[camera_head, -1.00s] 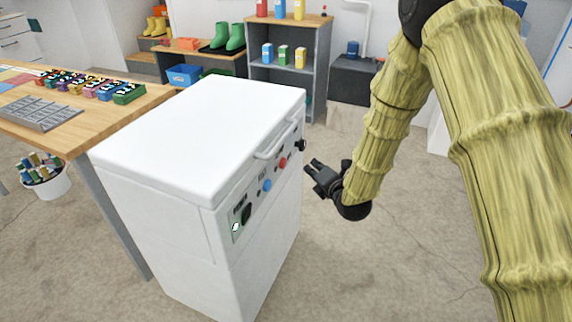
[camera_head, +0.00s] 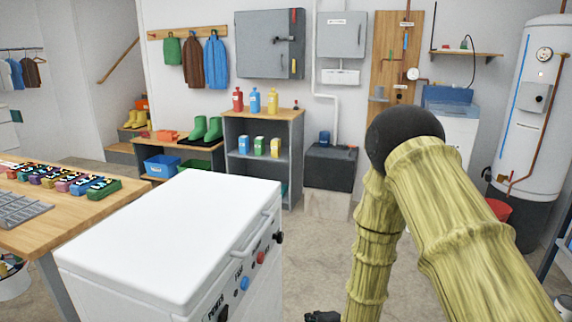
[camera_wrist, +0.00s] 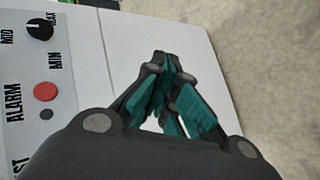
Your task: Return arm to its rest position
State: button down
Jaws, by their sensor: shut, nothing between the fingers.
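My gripper (camera_wrist: 162,62) is shut and empty in the wrist view, its dark fingers with teal pads meeting at the tips. In the head view only a bit of my gripper (camera_head: 322,316) shows at the bottom edge, right of the white chest appliance (camera_head: 160,240). The appliance has a closed lid with a handle. Its control panel also shows in the wrist view (camera_wrist: 62,120), with a black knob (camera_wrist: 40,27) and a red button (camera_wrist: 46,91) left of my gripper. I cannot tell how wide the gap between gripper and appliance is.
A wooden table (camera_head: 75,215) with small coloured items stands at left. A grey shelf unit (camera_head: 291,150) with bottles and cartons stands at the back, beside a dark box (camera_head: 330,170). A tall white tank (camera_head: 535,90) stands at right. The floor (camera_head: 315,250) right of the appliance is clear.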

jog(key=s+d+f+m+g+h, duration=0.15)
jog(key=s+d+f+m, duration=0.3)
jog(key=s, duration=0.55)
jog(key=s+d+f+m+g+h, duration=0.1)
jog(key=s+d+f+m+g, duration=0.2)
jog(key=s+f+m, duration=0.45)
jog(key=s+d+f+m+g+h, duration=0.1)
jog(key=s+d+f+m+g, duration=0.25)
jog(key=s, duration=0.75)
jog(key=s+d+m+g, duration=0.3)
jog(key=s+m, duration=0.4)
jog(key=s, duration=0.7)
notch_tip(320, 180, up, 20)
jog(key=p, duration=2.1)
jog(key=shift+w+f+n+h, duration=0.15)
jog(key=shift+w+n+h, duration=0.2)
jog(key=shift+d, duration=0.1)
